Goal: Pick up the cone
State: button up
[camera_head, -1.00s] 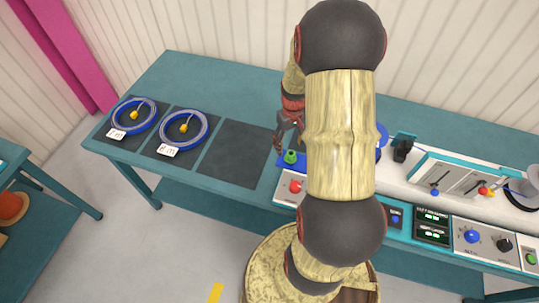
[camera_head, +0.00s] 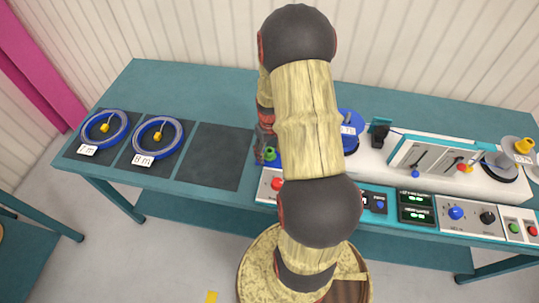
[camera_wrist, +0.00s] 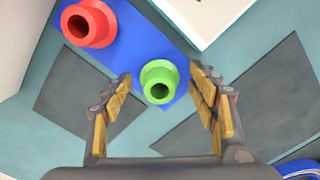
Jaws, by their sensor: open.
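A green flanged cone (camera_wrist: 159,82) with a round hole in its top stands on a blue plate in the wrist view. It is between my gripper's two fingers, with gaps on both sides. A red flanged cone (camera_wrist: 89,23) stands on the same plate at the upper left, outside the fingers. My gripper (camera_wrist: 160,74) is open and empty. In the head view the green cone (camera_head: 270,154) shows just below my gripper (camera_head: 264,143), which my arm partly hides. The red cone is hidden there.
Two blue cable reels (camera_head: 105,129) lie on dark mats at the table's left. An empty dark mat (camera_head: 213,156) lies beside them. A control panel (camera_head: 425,205) and a white machine with sliders (camera_head: 440,160) fill the right side. A yellow piece (camera_head: 523,146) sits at the far right.

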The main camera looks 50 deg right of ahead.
jog(key=shift+c, duration=0.8)
jog(key=c, duration=1.1)
jog(key=shift+r, duration=0.1)
jog(key=shift+r, duration=0.55)
notch_tip(320, 180, up, 3)
jog(key=shift+f+p, duration=0.2)
jog(key=shift+p, duration=0.55)
jog(key=s+a+r+p, duration=0.1)
jog(key=s+r, duration=0.2)
jog(key=s, duration=0.1)
jog(key=s+a+r+p, duration=0.1)
jog(key=s+a+r, duration=0.1)
jog(key=s+r, duration=0.1)
jog(key=s+a+r+p, duration=0.1)
jog(key=s+a+r, duration=0.1)
jog(key=s, duration=0.4)
jog(key=shift+a+r, duration=0.1)
jog(key=shift+r, duration=0.5)
